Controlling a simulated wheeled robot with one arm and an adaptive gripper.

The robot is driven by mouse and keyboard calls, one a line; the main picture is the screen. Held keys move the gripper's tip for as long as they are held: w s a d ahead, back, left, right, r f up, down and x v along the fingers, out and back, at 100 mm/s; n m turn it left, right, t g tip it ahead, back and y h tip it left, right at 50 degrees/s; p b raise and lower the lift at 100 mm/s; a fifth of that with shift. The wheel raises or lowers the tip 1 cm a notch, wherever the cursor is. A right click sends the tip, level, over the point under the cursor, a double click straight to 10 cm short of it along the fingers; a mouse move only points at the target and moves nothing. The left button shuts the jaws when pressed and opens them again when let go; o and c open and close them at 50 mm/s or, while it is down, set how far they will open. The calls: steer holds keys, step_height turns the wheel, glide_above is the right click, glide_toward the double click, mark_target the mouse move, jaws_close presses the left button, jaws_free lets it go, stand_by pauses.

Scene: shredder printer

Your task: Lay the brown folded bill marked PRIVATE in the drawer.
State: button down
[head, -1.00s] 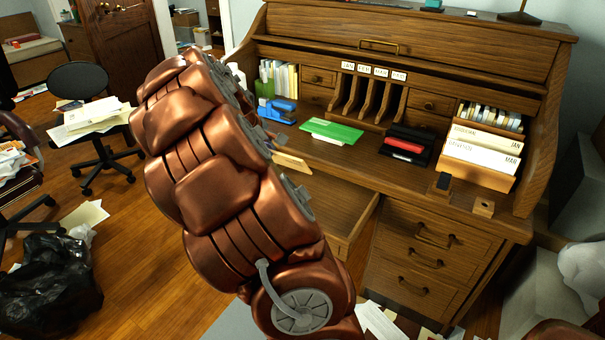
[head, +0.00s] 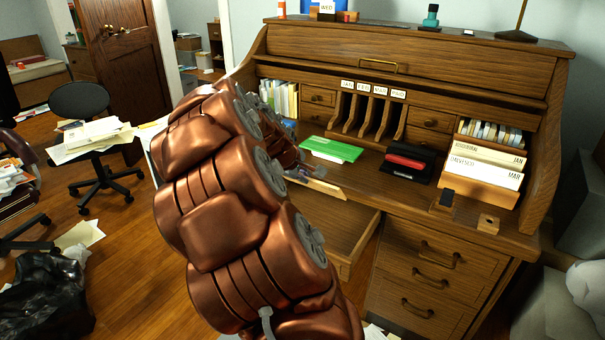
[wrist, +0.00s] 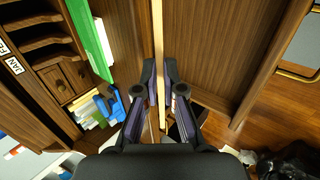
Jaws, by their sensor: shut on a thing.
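My gripper (wrist: 160,68) is shut on the folded bill (wrist: 158,35), a thin tan strip seen edge-on in the wrist view. The bill also shows in the head view (head: 326,188), sticking out right of my gripper above the open drawer (head: 352,258). Its PRIVATE marking cannot be read. The drawer is pulled out on the left side of the rolltop desk (head: 400,200). My copper arm hides its left part. In the wrist view, bare brown wood lies below and right of the bill.
Letter slots stand behind. Closed drawers (head: 425,275) are right of the open one. A black bag (head: 45,295) lies on the floor.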

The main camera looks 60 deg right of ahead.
steer(key=shift+s+r+p, duration=0.1)
steer(key=shift+r+p, duration=0.1)
steer(key=shift+p, duration=0.1)
steer(key=d+f+b, duration=0.1)
steer(key=d+f, duration=0.2)
steer(key=f, duration=0.6)
steer(key=shift+f+b, duration=0.2)
steer(key=shift+b, duration=0.15)
steer(key=c, duration=1.2)
jaws_free()
steer(key=v, duration=1.2)
